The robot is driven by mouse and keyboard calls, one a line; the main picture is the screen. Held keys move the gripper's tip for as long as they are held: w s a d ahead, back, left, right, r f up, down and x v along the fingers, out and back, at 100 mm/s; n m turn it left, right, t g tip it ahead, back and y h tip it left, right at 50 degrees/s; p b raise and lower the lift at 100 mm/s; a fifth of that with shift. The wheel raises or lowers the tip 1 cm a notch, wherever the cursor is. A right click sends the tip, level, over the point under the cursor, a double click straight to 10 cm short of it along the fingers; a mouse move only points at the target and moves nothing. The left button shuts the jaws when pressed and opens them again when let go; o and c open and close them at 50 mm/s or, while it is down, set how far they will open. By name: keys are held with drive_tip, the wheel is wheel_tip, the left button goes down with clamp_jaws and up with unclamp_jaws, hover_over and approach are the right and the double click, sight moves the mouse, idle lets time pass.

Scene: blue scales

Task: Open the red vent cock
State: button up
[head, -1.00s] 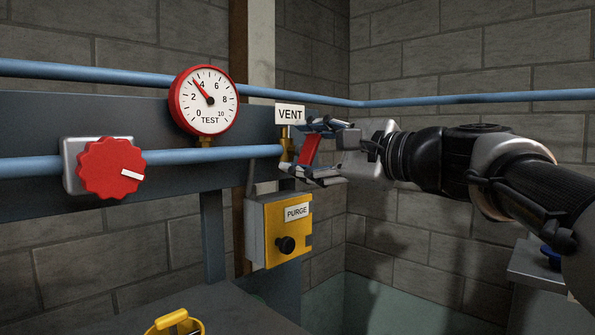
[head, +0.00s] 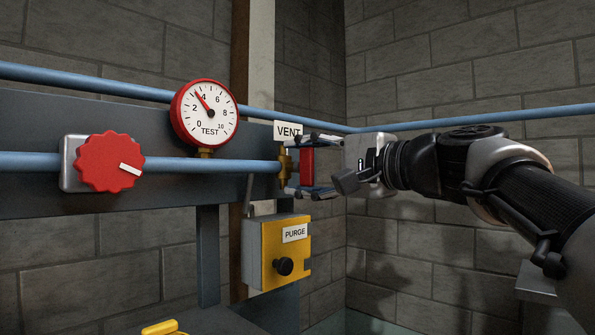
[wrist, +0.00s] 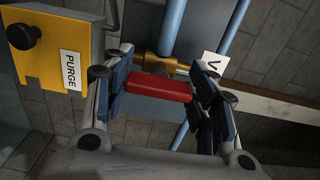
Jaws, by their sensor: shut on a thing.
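The red vent cock handle (head: 307,167) sits at the right end of the blue pipe, just below the VENT label (head: 288,130). Its brass body (head: 284,168) joins it to the pipe. My gripper (head: 314,165) reaches in from the right and is shut on the handle, one finger above and one below it in the head view. In the wrist view the red handle (wrist: 160,88) lies between my blue-padded fingers (wrist: 163,90), with the brass fitting (wrist: 160,63) behind it. The handle's far side is hidden.
A yellow PURGE box (head: 284,252) with a black knob hangs just below the cock. A red round knob (head: 110,162) and a TEST gauge (head: 204,112) reading about 4 are to the left. A grey block wall stands behind.

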drive_tip(key=o, duration=1.1)
drive_tip(key=shift+c, duration=0.2)
drive_tip(key=shift+s+d, duration=0.1)
drive_tip(key=v, duration=1.2)
